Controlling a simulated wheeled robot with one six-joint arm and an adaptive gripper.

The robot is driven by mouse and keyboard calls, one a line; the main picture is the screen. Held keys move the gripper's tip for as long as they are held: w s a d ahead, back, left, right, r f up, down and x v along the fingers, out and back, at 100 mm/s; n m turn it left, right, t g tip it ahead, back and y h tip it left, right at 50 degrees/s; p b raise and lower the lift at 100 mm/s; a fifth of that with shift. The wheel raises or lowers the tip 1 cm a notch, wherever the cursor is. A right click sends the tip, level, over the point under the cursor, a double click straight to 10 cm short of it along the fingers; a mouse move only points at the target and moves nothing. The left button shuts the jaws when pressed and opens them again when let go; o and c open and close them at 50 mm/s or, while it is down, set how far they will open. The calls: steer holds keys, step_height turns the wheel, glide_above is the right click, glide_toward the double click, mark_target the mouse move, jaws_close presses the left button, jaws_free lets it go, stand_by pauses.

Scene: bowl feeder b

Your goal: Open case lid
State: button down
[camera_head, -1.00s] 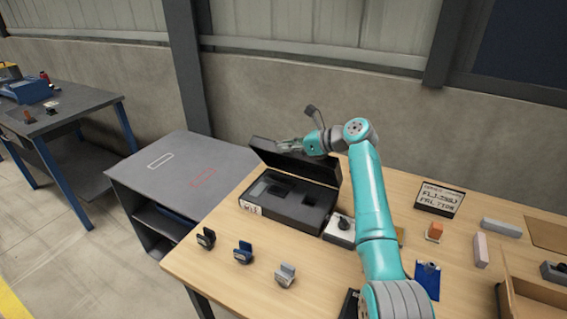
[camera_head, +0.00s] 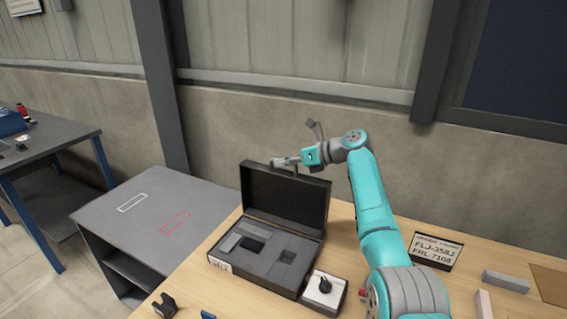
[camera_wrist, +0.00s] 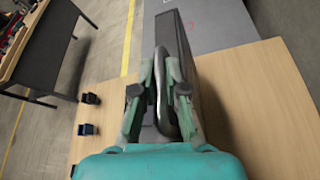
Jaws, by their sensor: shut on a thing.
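The black case (camera_head: 262,262) sits on the wooden table with its lid (camera_head: 284,200) standing open, close to upright. Its foam inside shows a grey block and a dark recess. My gripper (camera_head: 279,162) is at the lid's top edge. In the wrist view my gripper (camera_wrist: 161,85) is shut on the lid's handle (camera_wrist: 162,62), a dark loop between the fingers. The lid (camera_wrist: 188,75) shows edge-on beside the fingers there.
A white box with a black knob (camera_head: 325,287) stands right of the case. A sign with lettering (camera_head: 434,250) and a grey block (camera_head: 506,281) lie further right. A grey cabinet (camera_head: 150,215) stands to the left. The wall rises behind the table.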

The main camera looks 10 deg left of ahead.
steer(key=shift+w, duration=0.15)
steer(key=c, duration=1.5)
jaws_free()
steer(key=shift+d, duration=0.1)
steer(key=v, duration=1.2)
